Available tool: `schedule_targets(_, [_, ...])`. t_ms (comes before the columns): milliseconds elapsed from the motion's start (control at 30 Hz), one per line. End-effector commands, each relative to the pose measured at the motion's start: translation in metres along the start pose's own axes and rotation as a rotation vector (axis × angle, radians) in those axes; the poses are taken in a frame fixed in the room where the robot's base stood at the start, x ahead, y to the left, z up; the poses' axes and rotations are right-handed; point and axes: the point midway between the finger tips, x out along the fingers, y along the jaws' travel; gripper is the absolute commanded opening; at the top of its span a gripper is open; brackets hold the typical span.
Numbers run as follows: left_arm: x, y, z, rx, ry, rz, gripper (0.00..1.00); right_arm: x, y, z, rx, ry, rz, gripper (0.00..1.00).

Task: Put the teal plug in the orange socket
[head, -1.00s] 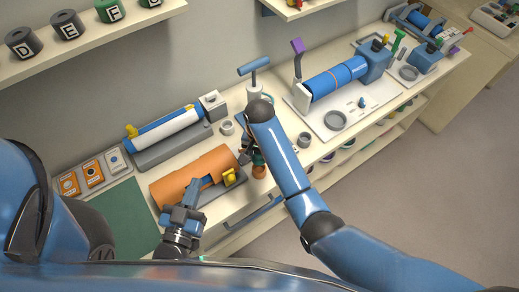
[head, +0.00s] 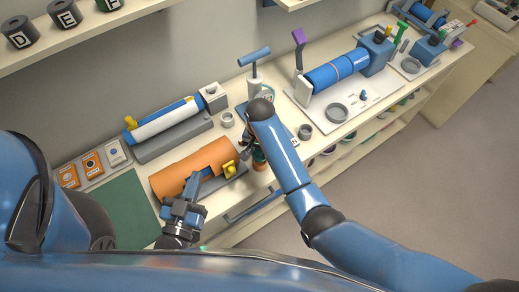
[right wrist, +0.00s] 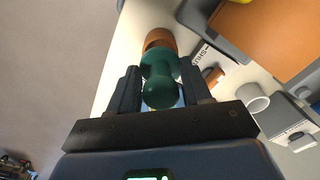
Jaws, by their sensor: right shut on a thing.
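The teal plug (right wrist: 160,88) is between the fingers of my right gripper (right wrist: 160,88) in the right wrist view. A small orange-brown round piece, the likely orange socket (right wrist: 159,40), shows just beyond the plug's far end and lines up with it. I cannot tell whether the plug is inside it or only touching or above it. In the head view, my right gripper (head: 252,148) is over the bench's front edge, mostly behind my arm, with the socket (head: 260,165) just below. My left gripper (head: 186,208) is beside the large orange cylinder; its finger gap is unclear.
The large orange cylinder (head: 180,178) with a yellow knob (head: 230,167) lies left of my right gripper. Behind it are a blue-white roll (head: 165,128) and a grey cup (head: 227,120). A blue T-handle (head: 254,56) stands behind. A blue roller (head: 335,72) is on the right.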

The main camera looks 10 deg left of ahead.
Motion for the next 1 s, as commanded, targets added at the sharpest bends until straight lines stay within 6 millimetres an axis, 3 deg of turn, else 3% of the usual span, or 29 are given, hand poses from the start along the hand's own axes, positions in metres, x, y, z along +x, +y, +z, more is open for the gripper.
schedule_targets(1000, [-0.0002, 0.0000, -0.0091, 0.000, 0.000, 0.000, 0.00, -0.0058, 0.0087, 0.0013, 0.000, 0.000, 0.000, 0.00])
